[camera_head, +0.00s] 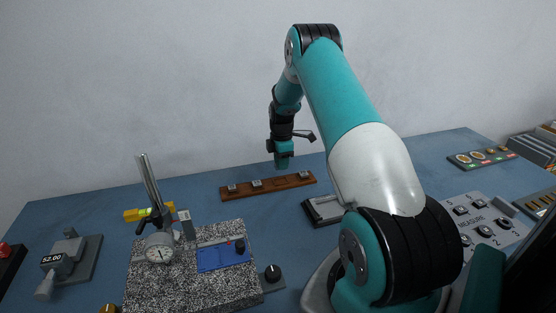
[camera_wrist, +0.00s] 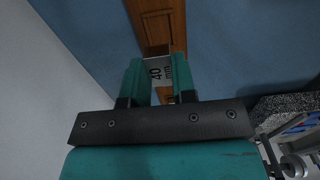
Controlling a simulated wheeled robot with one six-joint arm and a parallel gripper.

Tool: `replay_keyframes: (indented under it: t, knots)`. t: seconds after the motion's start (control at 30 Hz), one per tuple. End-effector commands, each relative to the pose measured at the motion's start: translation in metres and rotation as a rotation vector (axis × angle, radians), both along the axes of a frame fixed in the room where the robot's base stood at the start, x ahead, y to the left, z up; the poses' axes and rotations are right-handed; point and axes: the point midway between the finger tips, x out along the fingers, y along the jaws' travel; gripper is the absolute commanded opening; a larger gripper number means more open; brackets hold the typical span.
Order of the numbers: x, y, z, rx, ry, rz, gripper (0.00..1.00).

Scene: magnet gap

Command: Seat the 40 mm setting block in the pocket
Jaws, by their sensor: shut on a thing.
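My gripper (camera_head: 283,163) is over the wooden rack (camera_head: 285,182) at the back of the table. In the wrist view its two teal fingers (camera_wrist: 160,82) are shut on a pale grey block marked "40 mm" (camera_wrist: 159,70). The rack (camera_wrist: 158,18) shows behind the block, with a dark slot beside it. In the head view the held block is too small to make out, and I cannot tell how high it is above the rack. A blue fixture (camera_head: 218,257) lies on the speckled granite plate (camera_head: 180,290); I cannot make out the pocket for certain.
A dial gauge (camera_head: 160,248) hangs on a steel post (camera_head: 148,180) at the granite plate. Other small blocks (camera_head: 256,184) sit in the rack. Blue table is clear around the rack.

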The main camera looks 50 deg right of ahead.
Motion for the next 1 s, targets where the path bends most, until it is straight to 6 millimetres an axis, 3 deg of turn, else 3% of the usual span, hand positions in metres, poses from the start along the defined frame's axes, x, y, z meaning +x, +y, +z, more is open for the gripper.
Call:
replay_keyframes:
  t: [0.37, 1.0]
  knots:
    - [0.000, -0.001, -0.007, 0.000, -0.001, 0.000, 0.01]
    - [0.000, -0.001, -0.053, 0.000, -0.001, 0.000, 0.01]
